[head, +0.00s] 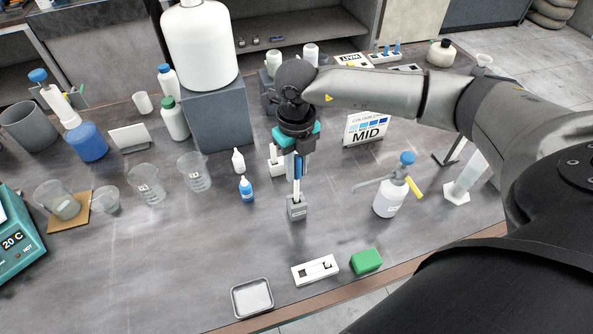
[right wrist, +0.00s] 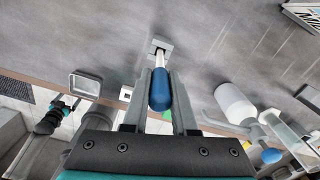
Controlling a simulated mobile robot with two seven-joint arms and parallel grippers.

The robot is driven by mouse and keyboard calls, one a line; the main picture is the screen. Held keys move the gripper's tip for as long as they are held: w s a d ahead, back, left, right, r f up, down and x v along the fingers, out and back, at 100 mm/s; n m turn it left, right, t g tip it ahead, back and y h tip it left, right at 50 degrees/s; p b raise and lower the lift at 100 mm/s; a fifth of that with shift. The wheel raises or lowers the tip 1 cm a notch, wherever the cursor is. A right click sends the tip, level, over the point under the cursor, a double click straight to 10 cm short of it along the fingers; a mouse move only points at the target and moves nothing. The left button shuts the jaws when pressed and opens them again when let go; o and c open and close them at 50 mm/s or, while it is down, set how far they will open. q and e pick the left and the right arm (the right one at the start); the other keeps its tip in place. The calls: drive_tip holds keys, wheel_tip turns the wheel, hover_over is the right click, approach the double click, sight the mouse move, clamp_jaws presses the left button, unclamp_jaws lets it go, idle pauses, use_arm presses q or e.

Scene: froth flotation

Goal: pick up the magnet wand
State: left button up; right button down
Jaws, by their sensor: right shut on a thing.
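The magnet wand (head: 298,168) has a blue handle and a pale shaft, and stands upright with its lower end in a small grey holder (head: 297,208). My right gripper (head: 297,166) points down and is shut on the blue handle. In the right wrist view the handle (right wrist: 160,92) lies between the two fingers of the right gripper (right wrist: 158,88), and the shaft runs down to the holder (right wrist: 161,44). What seems to be my left gripper (right wrist: 52,116) shows small at the left of the right wrist view; its fingers are unclear.
A wash bottle (head: 390,198) stands to the right of the holder. In front are a metal tray (head: 236,301), a white slotted block (head: 300,275) and a green block (head: 366,261). The bench just around the holder is clear.

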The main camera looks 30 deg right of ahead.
wheel_tip(320, 180, up, 20)
drive_tip(key=b, duration=0.1)
idle(0.4)
drive_tip(key=shift+f, duration=0.15)
idle(0.5)
